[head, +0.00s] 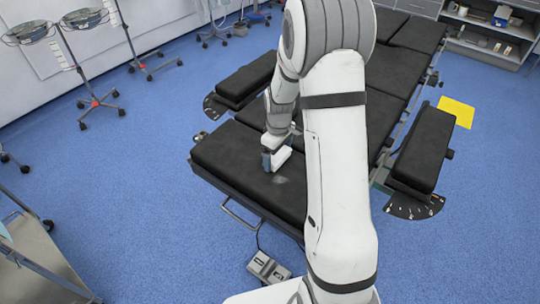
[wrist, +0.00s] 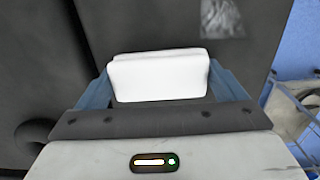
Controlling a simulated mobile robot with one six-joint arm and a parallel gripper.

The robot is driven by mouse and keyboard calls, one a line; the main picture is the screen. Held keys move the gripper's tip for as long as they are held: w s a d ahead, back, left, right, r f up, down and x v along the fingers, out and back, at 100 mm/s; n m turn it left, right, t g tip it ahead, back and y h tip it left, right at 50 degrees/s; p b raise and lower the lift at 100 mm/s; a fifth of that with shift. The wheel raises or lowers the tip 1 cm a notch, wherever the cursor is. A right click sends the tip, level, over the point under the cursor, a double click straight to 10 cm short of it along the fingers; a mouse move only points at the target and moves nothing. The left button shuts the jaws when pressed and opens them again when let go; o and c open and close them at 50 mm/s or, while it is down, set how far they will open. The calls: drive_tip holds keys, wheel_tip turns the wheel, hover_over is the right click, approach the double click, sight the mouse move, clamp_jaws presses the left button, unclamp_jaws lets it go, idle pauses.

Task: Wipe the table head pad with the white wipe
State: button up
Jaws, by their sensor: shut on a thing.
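My gripper (head: 269,160) is over the black table head pad (head: 228,154), the section of the operating table nearest me. In the wrist view my gripper (wrist: 160,82) is shut on the white wipe (wrist: 158,75), held between two blue fingers. The head pad (wrist: 255,35) fills much of the wrist view behind it. A pale smudge (head: 280,180) shows on the pad just right of the gripper; it also shows in the wrist view (wrist: 221,18) at the top right. I cannot tell whether the wipe touches the pad.
Black side pads (head: 425,148) flank the table. A foot pedal (head: 268,267) lies on the blue floor before the pad. A metal cart (head: 40,255) stands at the lower left, and basin stands (head: 95,100) at the upper left. A yellow sheet (head: 457,110) lies on the floor at right.

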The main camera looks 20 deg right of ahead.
drive_tip(key=shift+w+d, duration=0.5)
drive_tip(key=shift+d, duration=0.15)
drive_tip(key=shift+w+d+r+p, duration=0.1)
drive_tip(key=shift+w+r+p, duration=0.1)
drive_tip(key=shift+r+p, duration=0.1)
drive_tip(key=r, duration=0.1)
drive_tip(key=r+p, duration=0.1)
drive_tip(key=r, duration=0.1)
drive_tip(key=shift+s+r+p, duration=0.2)
drive_tip(key=shift+r+p, duration=0.05)
drive_tip(key=shift+p, duration=0.05)
drive_tip(key=shift+w+r+p, duration=0.15)
drive_tip(key=shift+r+p, duration=0.3)
drive_tip(key=shift+r, duration=0.2)
drive_tip(key=shift+r+p, duration=0.9)
drive_tip(key=shift+r, duration=0.55)
